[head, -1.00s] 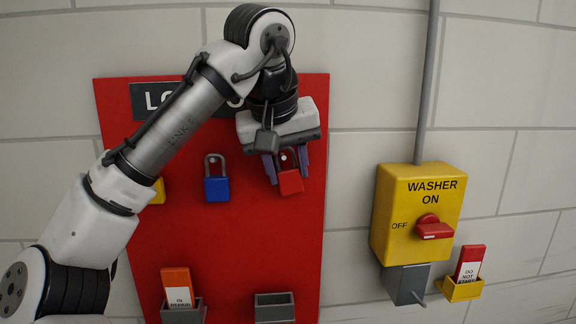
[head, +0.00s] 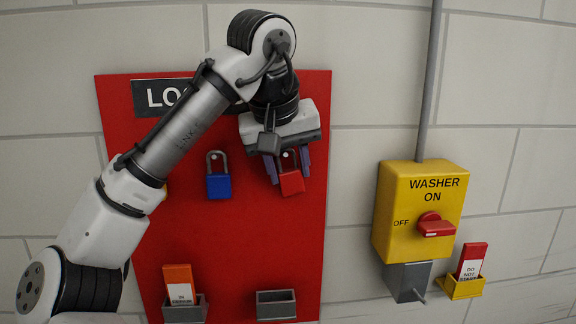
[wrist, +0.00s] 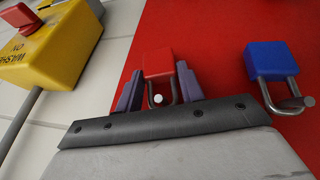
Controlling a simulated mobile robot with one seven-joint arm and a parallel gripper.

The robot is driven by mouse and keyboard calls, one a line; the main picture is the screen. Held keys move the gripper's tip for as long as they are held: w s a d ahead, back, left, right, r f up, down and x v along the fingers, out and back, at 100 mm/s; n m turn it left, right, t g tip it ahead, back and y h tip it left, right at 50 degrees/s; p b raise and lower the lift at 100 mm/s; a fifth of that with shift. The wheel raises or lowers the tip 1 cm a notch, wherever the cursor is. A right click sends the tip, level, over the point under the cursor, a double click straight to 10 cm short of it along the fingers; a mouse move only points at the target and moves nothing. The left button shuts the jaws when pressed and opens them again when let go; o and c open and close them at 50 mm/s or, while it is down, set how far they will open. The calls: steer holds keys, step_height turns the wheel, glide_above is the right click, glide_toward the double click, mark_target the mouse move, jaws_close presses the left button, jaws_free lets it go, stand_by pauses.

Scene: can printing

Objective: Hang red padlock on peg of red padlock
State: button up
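The red padlock (head: 291,182) is in front of the red board, tilted in line with my gripper. In the wrist view the padlock's body (wrist: 158,63) sits between the two fingertips (wrist: 159,85). A pale peg end (wrist: 158,99) shows inside the shackle's loop, near the gripper's palm. Part of the shackle is hidden by the gripper in the head view. I cannot tell whether the shackle rests on the peg.
A blue padlock (head: 218,186) hangs on a peg to the left. Below are a holder with an orange tag (head: 180,284) and an empty grey holder (head: 276,306). A yellow washer switch box (head: 405,215) and a red-tag holder (head: 463,289) are at right.

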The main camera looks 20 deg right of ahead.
steer(key=o, duration=0.4)
steer(key=shift+o, duration=0.2)
steer(key=shift+r, duration=0.1)
steer(key=v, duration=1.2)
steer(key=shift+s, duration=0.1)
